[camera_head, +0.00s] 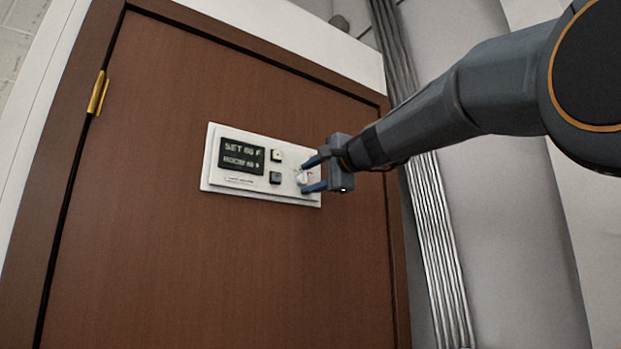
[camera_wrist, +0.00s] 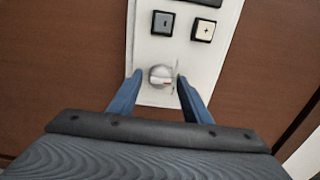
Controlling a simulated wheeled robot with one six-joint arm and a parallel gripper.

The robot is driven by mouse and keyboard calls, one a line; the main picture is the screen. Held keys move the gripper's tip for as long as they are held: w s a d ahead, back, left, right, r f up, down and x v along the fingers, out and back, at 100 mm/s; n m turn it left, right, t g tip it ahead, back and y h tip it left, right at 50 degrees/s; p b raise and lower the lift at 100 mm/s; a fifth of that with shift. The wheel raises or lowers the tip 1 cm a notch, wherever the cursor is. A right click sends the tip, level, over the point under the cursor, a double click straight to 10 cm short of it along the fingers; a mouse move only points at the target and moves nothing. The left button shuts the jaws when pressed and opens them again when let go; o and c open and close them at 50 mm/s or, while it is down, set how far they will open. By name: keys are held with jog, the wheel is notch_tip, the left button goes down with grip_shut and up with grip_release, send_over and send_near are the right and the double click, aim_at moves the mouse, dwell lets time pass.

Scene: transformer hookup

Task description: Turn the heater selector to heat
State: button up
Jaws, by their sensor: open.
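The heater control panel (camera_head: 211,172) is a white plate on a brown door, with a dark display reading a SET line and a second line. The selector knob (camera_head: 302,178) is a small round light knob at the panel's right end.
Two square buttons, a light one (camera_head: 277,156) and a dark one (camera_head: 275,178), sit between display and knob. The brown door (camera_head: 200,260) has a brass hinge (camera_head: 98,93) at upper left. Metal conduits (camera_head: 440,260) run down the wall at right.

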jog(key=b+v, duration=0.3)
jog(key=v, duration=0.4)
jog(key=shift+s+d, duration=0.25)
jog(key=shift+s, duration=0.1)
jog(key=shift+f, duration=0.1)
jog(key=w+d+f+n+g+h, duration=0.1)
jog(key=w+d+f+g+h, duration=0.1)
jog(key=f, duration=1.4)
jog(key=w+d+f+n+g+h, duration=0.1)
jog(key=w+d+f+g+h, duration=0.15)
jog(key=f, duration=1.25)
jog(key=s+d+f+n+g+h, duration=0.15)
jog(key=s+f, duration=0.25)
jog(key=f, duration=0.7)
jog(key=s+d+f+n+g+h, duration=0.1)
jog(key=s+d+f+n+g, duration=0.15)
jog(key=f, duration=0.85)
jog(key=s+d+f+n+g+h, duration=0.1)
jog(key=s+d+f+n+g, duration=0.1)
jog(key=s+f, duration=0.9)
jog(key=s+d+f+n+g+h, duration=0.2)
jog(key=s+d+f+n+g, duration=0.1)
jog(key=s+f, duration=0.9)
jog(key=shift+s+d+g, duration=0.45)
jog(key=shift+s+d, duration=0.4)
